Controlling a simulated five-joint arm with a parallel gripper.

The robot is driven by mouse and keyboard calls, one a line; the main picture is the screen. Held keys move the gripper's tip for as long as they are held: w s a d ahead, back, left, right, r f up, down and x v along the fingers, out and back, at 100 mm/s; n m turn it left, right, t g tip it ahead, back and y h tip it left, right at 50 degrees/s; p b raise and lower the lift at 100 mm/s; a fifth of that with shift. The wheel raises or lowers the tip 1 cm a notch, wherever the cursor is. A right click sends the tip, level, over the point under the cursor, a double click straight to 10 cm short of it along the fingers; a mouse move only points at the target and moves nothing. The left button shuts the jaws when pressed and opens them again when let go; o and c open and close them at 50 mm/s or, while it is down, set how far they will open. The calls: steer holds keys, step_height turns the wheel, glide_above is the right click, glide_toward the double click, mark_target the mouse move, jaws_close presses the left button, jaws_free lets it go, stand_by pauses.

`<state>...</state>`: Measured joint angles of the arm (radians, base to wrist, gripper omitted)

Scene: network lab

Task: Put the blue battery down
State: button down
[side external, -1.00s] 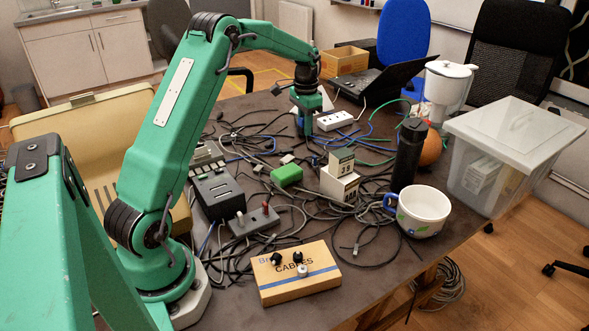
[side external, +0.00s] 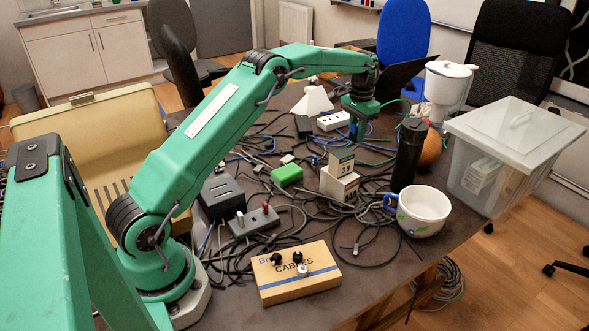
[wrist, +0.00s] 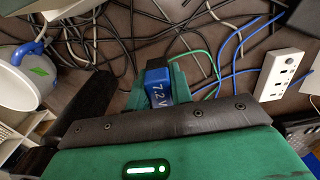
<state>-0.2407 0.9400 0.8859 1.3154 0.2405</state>
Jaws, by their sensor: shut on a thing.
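The blue battery, marked 7.2 V, shows in the wrist view (wrist: 158,86) between the two green fingers of my gripper (wrist: 159,78). The gripper is shut on it. In the side view my gripper (side external: 357,128) points down over the back right part of the table, just right of a white power strip. The battery is mostly covered by the fingers there. I cannot tell whether its lower end touches the table or the cables.
The white power strip (side external: 333,121), blue and black cables and a dark block (side external: 303,126) lie near the gripper. A black bottle (side external: 407,155), an orange ball (side external: 431,150), a white jug (side external: 447,85) and a mug (side external: 423,211) stand to the right. Cables cover much of the table.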

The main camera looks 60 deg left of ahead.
steer(key=shift+f, duration=0.1)
steer(key=shift+f, duration=4.9)
steer(key=shift+f, duration=0.1)
steer(key=c, duration=1.3)
jaws_free()
steer(key=shift+o, duration=0.2)
step_height(320, 180, up, 12)
steer(key=shift+r, duration=0.1)
